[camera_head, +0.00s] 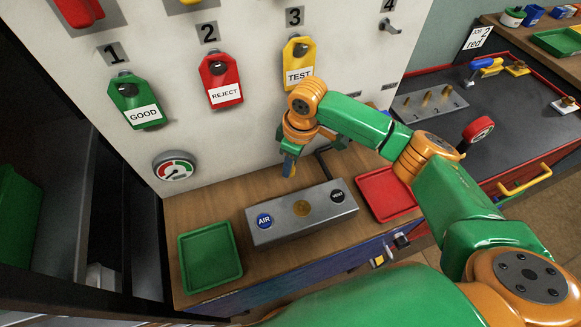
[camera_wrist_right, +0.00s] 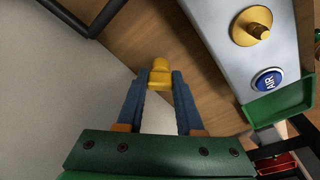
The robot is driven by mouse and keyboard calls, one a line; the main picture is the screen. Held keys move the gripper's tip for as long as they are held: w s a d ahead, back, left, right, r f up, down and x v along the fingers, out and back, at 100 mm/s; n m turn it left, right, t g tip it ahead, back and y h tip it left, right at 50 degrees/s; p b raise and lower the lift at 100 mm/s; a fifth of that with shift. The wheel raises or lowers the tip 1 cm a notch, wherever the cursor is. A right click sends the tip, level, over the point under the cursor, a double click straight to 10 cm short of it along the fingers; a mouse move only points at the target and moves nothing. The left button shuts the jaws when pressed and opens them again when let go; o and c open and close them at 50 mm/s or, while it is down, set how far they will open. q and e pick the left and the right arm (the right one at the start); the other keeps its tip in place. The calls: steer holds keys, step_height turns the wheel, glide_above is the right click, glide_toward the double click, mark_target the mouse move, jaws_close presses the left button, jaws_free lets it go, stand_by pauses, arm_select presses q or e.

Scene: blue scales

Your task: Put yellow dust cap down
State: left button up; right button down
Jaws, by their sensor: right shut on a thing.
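The yellow dust cap (camera_wrist_right: 160,72) is between the blue fingertips of my right gripper (camera_wrist_right: 159,84) in the right wrist view. The gripper is shut on it. In the head view my right gripper (camera_head: 289,166) points down by the white panel, behind the grey block (camera_head: 280,230) with the AIR and VENT buttons. It appears to be above the wooden bench top (camera_head: 190,213); the exact height is hard to tell. The cap is not clearly visible in the head view. My left gripper is out of view.
A brass fitting (camera_head: 301,208) sits on the grey block. A green tray (camera_head: 210,257) is to its left and a red tray (camera_head: 386,194) to its right. A bent dark pipe (camera_head: 323,160) is close right of the gripper. Tags and a gauge (camera_head: 174,170) are on the panel.

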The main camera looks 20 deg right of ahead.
steer(key=shift+s+a+f, duration=0.1)
steer(key=shift+s+f, duration=0.05)
steer(key=shift+f, duration=1.1)
steer(key=c, duration=0.5)
jaws_free()
steer(key=shift+f, duration=0.1)
steer(key=shift+c, duration=0.2)
step_height(320, 180, up, 12)
steer(key=s+d, duration=0.1)
steer(key=shift+d, duration=0.15)
steer(key=shift+s, duration=0.1)
